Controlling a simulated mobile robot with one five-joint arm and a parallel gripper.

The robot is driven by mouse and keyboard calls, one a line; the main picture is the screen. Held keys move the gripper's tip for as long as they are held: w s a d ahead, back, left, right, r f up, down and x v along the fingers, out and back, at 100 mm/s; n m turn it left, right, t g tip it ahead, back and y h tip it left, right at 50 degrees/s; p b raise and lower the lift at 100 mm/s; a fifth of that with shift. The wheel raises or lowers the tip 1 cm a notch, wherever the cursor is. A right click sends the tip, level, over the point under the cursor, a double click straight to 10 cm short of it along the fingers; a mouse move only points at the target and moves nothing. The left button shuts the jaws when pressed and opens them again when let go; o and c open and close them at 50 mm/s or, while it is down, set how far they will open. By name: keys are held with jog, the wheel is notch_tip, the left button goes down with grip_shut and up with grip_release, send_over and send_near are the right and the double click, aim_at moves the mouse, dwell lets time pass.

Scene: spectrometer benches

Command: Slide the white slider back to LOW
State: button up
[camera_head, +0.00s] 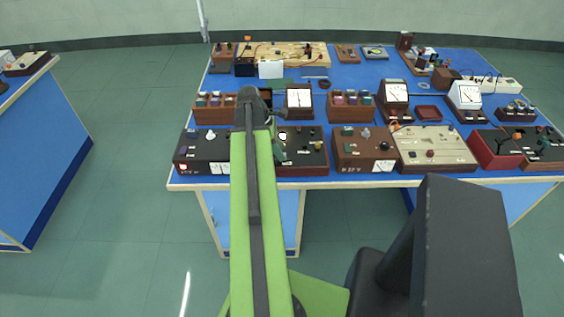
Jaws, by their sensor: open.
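My green and black arm reaches forward over the front row of the bench. My gripper (263,103) is at its far end, small, dark and partly hidden by the arm; it is open, with nothing seen in it. Just right of the arm, a small round white piece (283,136) shows at the back edge of a dark-topped brown box (301,158). It may be the white slider, but I cannot tell for sure. No LOW mark is readable. The arm hides the left part of this box.
The blue bench (340,92) is crowded with instruments. A dark box with a meter (207,152) stands left of the arm, a brown box (362,150) and a beige panel (431,149) to the right. Meters and racks stand behind. Another blue bench (40,140) is far left.

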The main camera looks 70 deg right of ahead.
jog(key=shift+b+x, duration=0.4)
jog(key=shift+x, duration=0.5)
grip_shut()
dwell(0.8)
